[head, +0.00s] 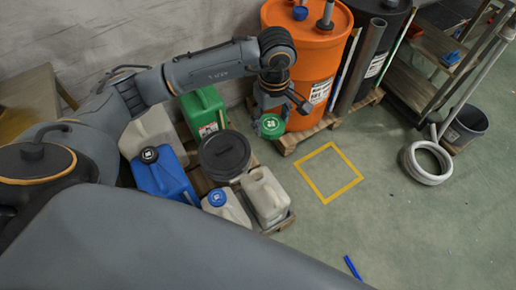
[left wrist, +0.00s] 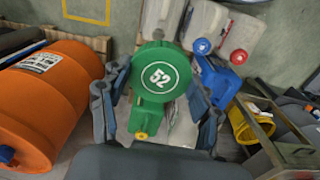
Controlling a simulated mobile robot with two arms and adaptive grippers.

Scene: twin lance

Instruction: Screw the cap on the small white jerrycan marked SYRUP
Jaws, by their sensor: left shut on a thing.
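My left gripper (head: 271,116) is shut on a round green cap (head: 271,127), held in the air by the orange drum. In the left wrist view the cap (left wrist: 160,76) is marked 52 and sits between the fingers. A small white jerrycan (head: 229,210) with a blue cap stands at the pallet's front. Another white jerrycan (head: 152,131) stands at the back left. I cannot read SYRUP on any. My right gripper is out of view.
A blue jerrycan (head: 164,178), a green jerrycan (head: 203,108) and a dark round lid (head: 224,155) crowd the pallet. The orange drum (head: 305,60) stands behind. A yellow floor square (head: 328,171) is empty. A white hose coil (head: 427,163) lies right; a blue pen-like object (head: 352,267) lies in front.

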